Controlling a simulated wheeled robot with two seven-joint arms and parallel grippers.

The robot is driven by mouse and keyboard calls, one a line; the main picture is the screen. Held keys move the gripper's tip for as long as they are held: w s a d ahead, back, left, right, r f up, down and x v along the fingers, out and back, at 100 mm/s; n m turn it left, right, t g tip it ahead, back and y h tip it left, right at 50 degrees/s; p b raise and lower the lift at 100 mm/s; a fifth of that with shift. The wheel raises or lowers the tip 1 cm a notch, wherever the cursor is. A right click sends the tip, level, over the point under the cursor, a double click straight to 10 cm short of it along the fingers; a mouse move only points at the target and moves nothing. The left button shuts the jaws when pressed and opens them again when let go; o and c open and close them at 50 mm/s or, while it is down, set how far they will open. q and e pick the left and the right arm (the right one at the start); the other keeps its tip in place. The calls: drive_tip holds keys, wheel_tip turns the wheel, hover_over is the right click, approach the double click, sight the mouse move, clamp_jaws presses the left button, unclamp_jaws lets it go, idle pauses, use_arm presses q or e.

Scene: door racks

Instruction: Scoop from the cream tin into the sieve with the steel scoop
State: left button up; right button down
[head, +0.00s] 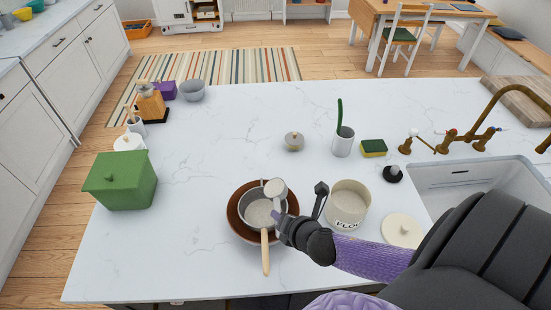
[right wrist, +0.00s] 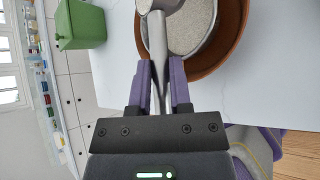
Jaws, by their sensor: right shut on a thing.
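The cream tin (head: 348,203), marked with FLOUR lettering, stands open on the counter right of the sieve. The grey sieve (head: 259,214) with a wooden handle (head: 265,258) rests in a brown bowl (head: 235,227); the sieve (right wrist: 194,30) and bowl (right wrist: 236,25) also show in the right wrist view. My right gripper (head: 281,225) is shut on the steel scoop's handle (right wrist: 158,50). The scoop's head (head: 275,188) is over the sieve's upper right rim. Whether the scoop holds anything is unclear. The sieve's inside looks pale and speckled. My left gripper is not in view.
A cream lid (head: 401,230) lies right of the tin, near the sink (head: 470,180). A green box (head: 121,182) stands at the left. A small lidded pot (head: 294,141), white cup (head: 343,142) and sponge (head: 373,148) stand farther back. The counter's middle left is clear.

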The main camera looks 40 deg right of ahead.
drive_tip(key=n+g+h+p, duration=0.2)
drive_tip(key=g+h, duration=0.1)
drive_tip(key=shift+w+n, duration=0.1)
drive_tip(key=shift+n, duration=0.2)
drive_tip(key=n+g+h+b, duration=0.1)
drive_tip(key=w+a+f+n+g+h+b, duration=0.1)
drive_tip(key=h, duration=0.1)
drive_tip(key=shift+a+f, duration=0.15)
drive_tip(key=shift+f, duration=0.05)
drive_tip(key=a+n+h+b, duration=0.1)
drive_tip(key=h, duration=0.1)
drive_tip(key=w+a+n+g+h+b, duration=0.1)
drive_tip(key=n+b, duration=0.1)
drive_tip(key=a+f+n+g+h+b, duration=0.1)
drive_tip(key=h, duration=0.1)
drive_tip(key=shift+w+n+h, duration=0.15)
drive_tip(key=shift+n+h, duration=0.15)
drive_tip(key=n+h+b, duration=0.1)
drive_tip(key=n+b, duration=0.1)
drive_tip(key=shift+w+a+f+h+b, duration=0.2)
drive_tip(key=shift+f+h+b, duration=0.1)
drive_tip(key=shift+h+b, duration=0.1)
drive_tip(key=shift+w+a+n+h+b, duration=0.1)
drive_tip(key=shift+a+n+h+b, duration=0.05)
drive_tip(key=shift+n+h+b, duration=0.35)
drive_tip(key=shift+r+n+h, duration=0.1)
drive_tip(key=shift+n+h, duration=0.2)
